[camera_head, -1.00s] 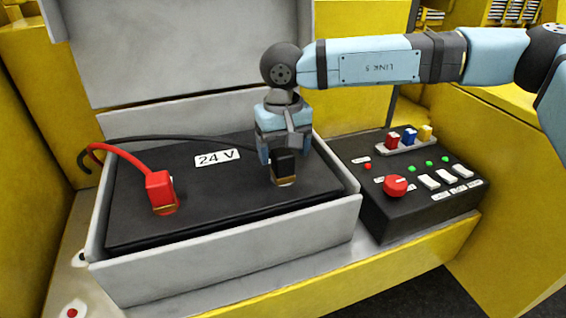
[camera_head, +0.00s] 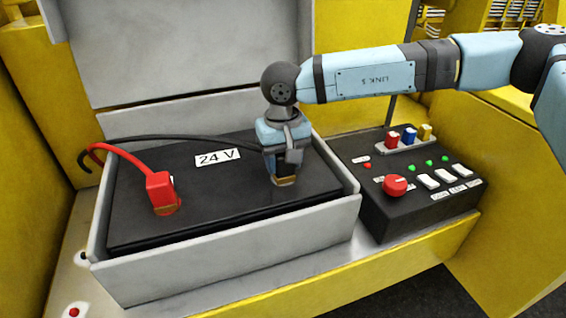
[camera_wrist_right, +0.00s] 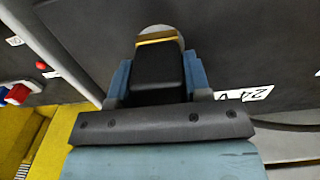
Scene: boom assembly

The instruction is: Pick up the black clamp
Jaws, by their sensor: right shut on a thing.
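The black clamp (camera_wrist_right: 158,68) sits on the right terminal of the black 24 V battery (camera_head: 235,198). My right gripper (camera_head: 283,168) points down over it, with its two blue fingers shut on the clamp's sides. In the head view the gripper hides most of the clamp, and a brass-coloured part shows below the fingers. In the right wrist view the clamp lies between both fingers, with the terminal at its far end. A black cable (camera_head: 190,138) runs left from the clamp. My left gripper is not in view.
A red clamp (camera_head: 160,190) with a red cable sits on the left terminal. A grey box wall (camera_head: 235,238) surrounds the battery, its lid raised behind. A control box (camera_head: 385,222) with a red knob, buttons and coloured plugs stands at the right.

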